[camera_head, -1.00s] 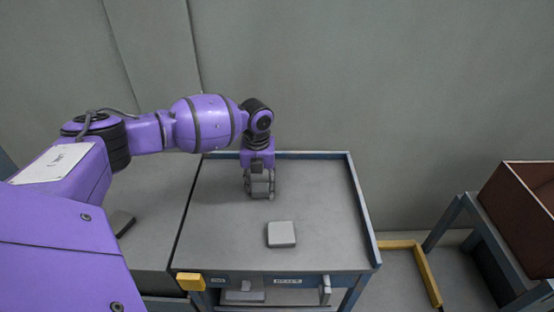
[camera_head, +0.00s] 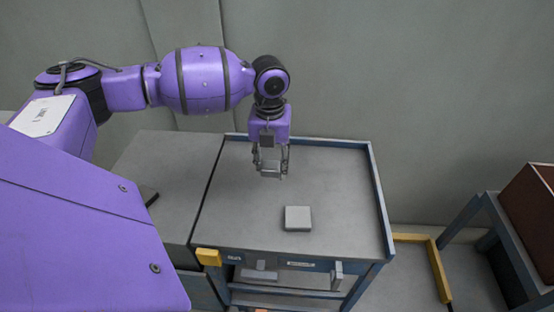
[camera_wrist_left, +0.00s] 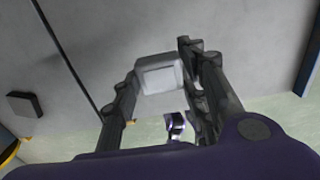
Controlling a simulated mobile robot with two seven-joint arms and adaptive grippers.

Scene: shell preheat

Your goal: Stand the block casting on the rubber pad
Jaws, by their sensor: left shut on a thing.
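My left gripper (camera_head: 271,170) points down over the back left part of the cart top. It is shut on a small grey block, which looks like the block casting (camera_head: 271,167). In the left wrist view the grey block (camera_wrist_left: 160,75) sits between the fingertips. A light grey flat square slab (camera_head: 298,218) lies on the cart top, in front and to the right of the gripper. A dark flat square (camera_head: 148,197) lies on the bench at left, partly hidden by my arm; the left wrist view shows it too (camera_wrist_left: 24,105). I cannot tell surely which is the rubber pad.
The cart top (camera_head: 335,190) has a raised blue rim at its back and right. A yellow corner piece (camera_head: 208,257) is at its front left. The bench (camera_head: 165,160) adjoins at left. A brown bin (camera_head: 530,205) stands on a stand at far right. The cart's right side is clear.

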